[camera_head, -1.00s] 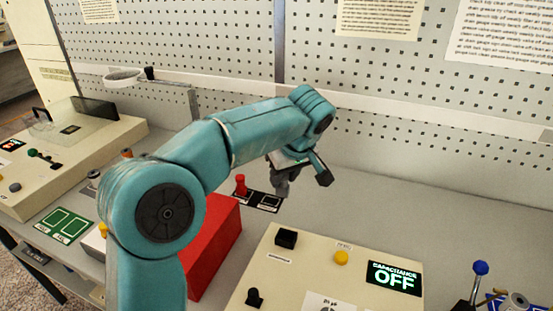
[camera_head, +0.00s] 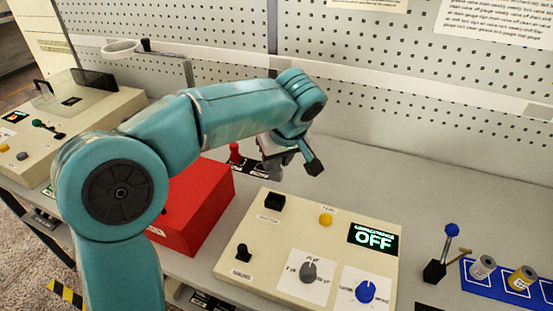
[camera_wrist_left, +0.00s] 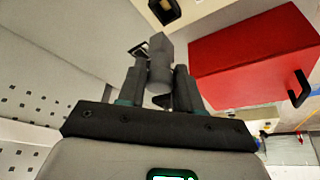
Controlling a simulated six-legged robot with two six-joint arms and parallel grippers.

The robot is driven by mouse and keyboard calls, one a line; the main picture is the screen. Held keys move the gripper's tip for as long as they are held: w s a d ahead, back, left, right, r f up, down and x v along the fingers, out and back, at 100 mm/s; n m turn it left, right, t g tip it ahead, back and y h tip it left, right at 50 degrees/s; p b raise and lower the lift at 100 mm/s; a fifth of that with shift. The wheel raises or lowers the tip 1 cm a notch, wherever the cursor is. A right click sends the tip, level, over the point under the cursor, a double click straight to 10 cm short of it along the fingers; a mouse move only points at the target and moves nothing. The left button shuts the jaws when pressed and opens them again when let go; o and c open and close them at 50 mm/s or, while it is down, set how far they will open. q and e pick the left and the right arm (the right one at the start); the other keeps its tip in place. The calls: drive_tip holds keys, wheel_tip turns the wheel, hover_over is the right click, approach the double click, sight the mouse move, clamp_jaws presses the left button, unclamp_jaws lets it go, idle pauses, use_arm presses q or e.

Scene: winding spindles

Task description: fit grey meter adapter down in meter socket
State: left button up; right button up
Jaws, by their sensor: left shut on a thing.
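My left gripper (camera_head: 278,160) is shut on the grey adapter (camera_wrist_left: 160,62), a stepped grey piece that sticks out beyond the fingertips in the left wrist view. In the head view, the adapter (camera_head: 274,173) shows only in part under the gripper, just behind the cream control panel. A black square block (camera_head: 275,201), likely the meter socket, stands on the panel's back left corner; its label is too small to read. It also seems to show at the top edge of the left wrist view (camera_wrist_left: 165,10), apart from the adapter. My right gripper is not in view.
A red box (camera_head: 195,205) stands left of the cream panel (camera_head: 225,265). A red peg (camera_head: 235,152) stands on a black mat behind it. The panel carries knobs and an OFF display (camera_head: 373,238). A blue tray (camera_head: 490,285) with spools lies right. The back right bench is clear.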

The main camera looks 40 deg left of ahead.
sight(278, 173)
use_arm(q)
drive_tip(key=shift+a+f+b, duration=0.15)
drive_tip(key=shift+f+b, duration=0.25)
drive_tip(key=shift+f, duration=0.1)
wheel_tip(278, 173, down, 5)
drive_tip(key=b, duration=0.4)
drive_tip(key=shift+w, duration=0.1)
drive_tip(key=shift+b, duration=0.45)
idle(1.1)
drive_tip(key=shift+f+b, duration=1.6)
drive_tip(key=shift+f, duration=0.2)
drive_tip(key=o, duration=1.1)
drive_tip(key=shift+r, duration=0.1)
